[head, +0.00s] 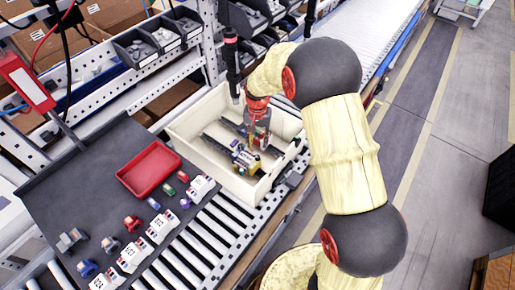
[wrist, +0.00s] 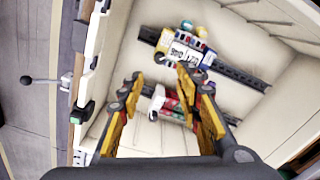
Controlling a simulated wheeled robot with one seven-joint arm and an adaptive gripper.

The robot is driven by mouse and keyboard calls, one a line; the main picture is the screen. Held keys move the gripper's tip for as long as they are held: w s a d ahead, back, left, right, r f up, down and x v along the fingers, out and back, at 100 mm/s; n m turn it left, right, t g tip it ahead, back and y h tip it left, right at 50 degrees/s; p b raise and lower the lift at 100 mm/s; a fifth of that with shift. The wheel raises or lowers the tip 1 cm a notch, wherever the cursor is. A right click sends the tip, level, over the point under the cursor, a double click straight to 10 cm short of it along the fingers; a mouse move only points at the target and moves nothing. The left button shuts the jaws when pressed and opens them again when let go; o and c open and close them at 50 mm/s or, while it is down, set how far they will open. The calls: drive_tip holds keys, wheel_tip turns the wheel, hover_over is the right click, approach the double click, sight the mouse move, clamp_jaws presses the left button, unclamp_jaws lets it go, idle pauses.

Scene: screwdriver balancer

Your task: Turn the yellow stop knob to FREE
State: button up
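I cannot make out the yellow stop knob or a FREE mark in either view. A dark, upright hanging tool with a red band, apparently the screwdriver (head: 232,65), is just left of my arm in the head view. My gripper (head: 255,143) is over the cream box (head: 185,129), pointing down into it. In the wrist view my gripper (wrist: 158,82) has its two yellow and black fingers well apart with nothing held between them. A white module with yellow and blue parts (wrist: 187,52) lies beyond the fingertips on a dark rail in the box.
A red-and-white part (wrist: 168,104) lies in the box behind the fingers. A lever with a black ball (wrist: 26,80) stands outside the box wall. A red tray (head: 149,168) and several small modules are on the dark bench at left, beside a roller conveyor (head: 215,228).

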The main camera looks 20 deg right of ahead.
drive_tip(key=shift+r, duration=1.25)
drive_tip(key=s+r+n+t+b, duration=0.2)
drive_tip(key=s+r, duration=0.4)
drive_tip(key=s, duration=0.4)
drive_tip(key=s+r+n+t+b, duration=0.1)
drive_tip(key=s+r+n+b, duration=0.1)
drive_tip(key=s+r, duration=0.5)
drive_tip(key=s+r+n+t+b, duration=0.1)
drive_tip(key=s+r, duration=0.5)
drive_tip(key=s, duration=0.7)
drive_tip(key=shift+s+r+n+t+b, duration=0.25)
drive_tip(key=shift+n+t+b, duration=0.15)
drive_tip(key=shift+t+b, duration=0.5)
drive_tip(key=shift+a, duration=0.15)
